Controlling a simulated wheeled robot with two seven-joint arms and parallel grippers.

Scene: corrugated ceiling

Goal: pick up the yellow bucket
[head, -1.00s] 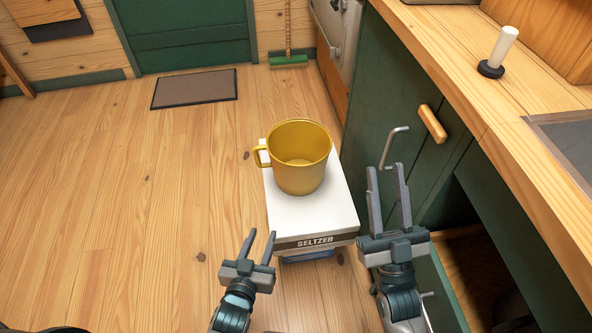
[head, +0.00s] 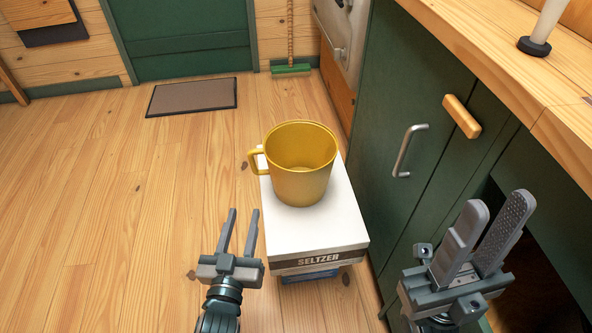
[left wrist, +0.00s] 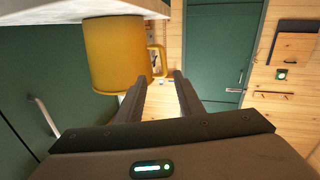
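The yellow bucket (head: 301,172) looks like a large mug with a handle on its left side. It stands upright on a white box lid (head: 312,222) marked SELTZER. My left gripper (head: 240,233) is open and empty, in front and to the left of the bucket, apart from it. In the left wrist view the bucket (left wrist: 116,55) shows at upper left, its handle close to the open fingers (left wrist: 160,90). My right gripper (head: 497,232) is open and empty at the lower right, by the cabinet, well away from the bucket.
Green cabinets (head: 420,130) with handles stand close on the right, under a wooden counter (head: 480,50). A white-handled thing with a black base (head: 535,46) stands on it. The floor on the left is clear.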

